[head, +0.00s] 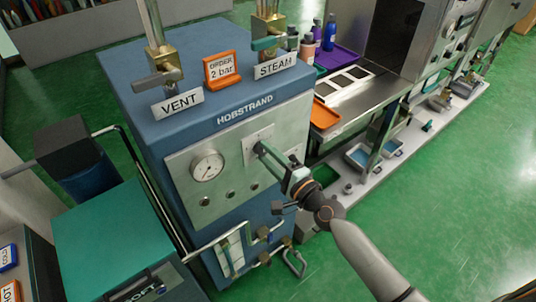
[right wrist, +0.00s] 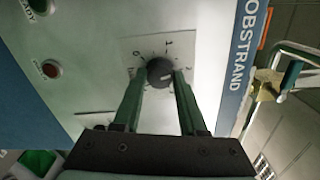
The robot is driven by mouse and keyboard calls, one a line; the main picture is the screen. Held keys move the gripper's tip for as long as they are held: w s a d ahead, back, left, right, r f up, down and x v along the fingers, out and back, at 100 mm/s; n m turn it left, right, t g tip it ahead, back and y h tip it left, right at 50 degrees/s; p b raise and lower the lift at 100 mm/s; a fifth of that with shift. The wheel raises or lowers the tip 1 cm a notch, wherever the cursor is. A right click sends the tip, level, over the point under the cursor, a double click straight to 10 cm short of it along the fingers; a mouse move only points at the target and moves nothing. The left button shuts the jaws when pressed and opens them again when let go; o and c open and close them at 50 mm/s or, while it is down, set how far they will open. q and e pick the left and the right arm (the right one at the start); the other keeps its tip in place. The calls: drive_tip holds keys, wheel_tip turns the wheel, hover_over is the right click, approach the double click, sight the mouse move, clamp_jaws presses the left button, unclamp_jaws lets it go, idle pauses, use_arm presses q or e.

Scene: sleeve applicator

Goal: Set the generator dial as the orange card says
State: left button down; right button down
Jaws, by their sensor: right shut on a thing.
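The orange card (head: 222,70) stands on top of the blue HOBSTRAND generator (head: 130,88) and reads "ORDER 2 bar". The generator dial is a dark round knob (right wrist: 159,70) on a pale plate (head: 250,153) marked with numbers; 0, 1 and 2 can be made out in the right wrist view. A pale mark shows on the knob, but which number it points to is hard to tell. My right gripper (head: 261,150) is shut on the knob, with one green finger on each side in the right wrist view (right wrist: 160,80). My left gripper is not in view.
A round pressure gauge (head: 207,166) sits left of the dial, with small lamps below. VENT (head: 177,105) and STEAM (head: 275,66) signs and brass valves stand on top. Pipes (head: 262,250) stick out low on the front. A metal bench stands at the right; green floor is open at front right.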

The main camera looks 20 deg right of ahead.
drive_tip(key=shift+m, duration=1.3)
drive_tip(key=shift+c, duration=2.2)
unclamp_jaws()
drive_tip(key=b+v, duration=0.2)
drive_tip(key=v, duration=1)
drive_tip(key=shift+s+b, duration=0.2)
drive_tip(key=shift+b, duration=0.2)
